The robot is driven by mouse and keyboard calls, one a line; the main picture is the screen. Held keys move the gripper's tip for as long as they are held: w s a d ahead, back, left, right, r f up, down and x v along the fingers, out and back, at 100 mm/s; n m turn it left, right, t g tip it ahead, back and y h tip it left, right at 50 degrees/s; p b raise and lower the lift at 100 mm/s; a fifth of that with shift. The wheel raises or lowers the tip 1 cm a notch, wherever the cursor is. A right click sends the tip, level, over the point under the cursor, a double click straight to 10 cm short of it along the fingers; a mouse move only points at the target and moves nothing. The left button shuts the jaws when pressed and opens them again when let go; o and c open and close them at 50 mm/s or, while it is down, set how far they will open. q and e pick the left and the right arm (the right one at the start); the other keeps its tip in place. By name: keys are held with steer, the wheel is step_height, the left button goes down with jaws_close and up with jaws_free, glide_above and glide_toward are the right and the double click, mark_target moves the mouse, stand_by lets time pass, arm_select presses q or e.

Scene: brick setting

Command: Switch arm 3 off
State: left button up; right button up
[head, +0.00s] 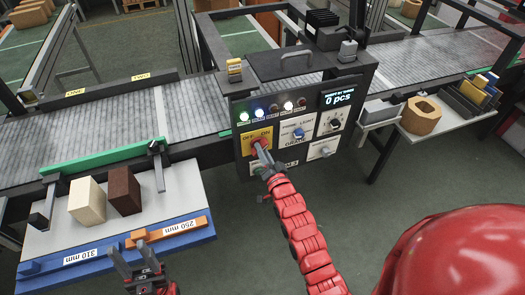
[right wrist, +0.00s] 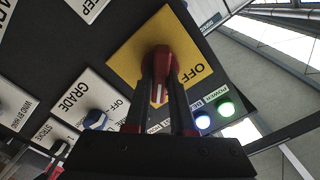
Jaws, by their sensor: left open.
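The red rotary switch (head: 261,145) sits on a yellow plate (head: 247,140) marked OFF and ON, on the dark control panel. In the right wrist view the red switch handle (right wrist: 162,60) stands over the yellow plate (right wrist: 200,48). OFF is readable there; ON is hidden. My right gripper (head: 262,152) is at the switch. Its fingers (right wrist: 162,85) lie along both sides of the handle and appear closed on it. The lower panel label ending in 3 is partly covered by my right gripper. My left gripper (head: 136,255) is open and empty by the blue tray's front edge.
Panel lamps (head: 243,117) glow green, blue and white. Other knobs (head: 298,133) sit right of the switch. The conveyor (head: 100,125) runs behind. Cream (head: 87,201) and brown (head: 124,191) blocks stand on the left table. An orange piece (head: 168,232) lies close to my left gripper.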

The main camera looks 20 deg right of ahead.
jaws_close()
steer(key=shift+a+n+b, duration=0.2)
steer(key=shift+n+b, duration=5.75)
steer(key=shift+n, duration=2.95)
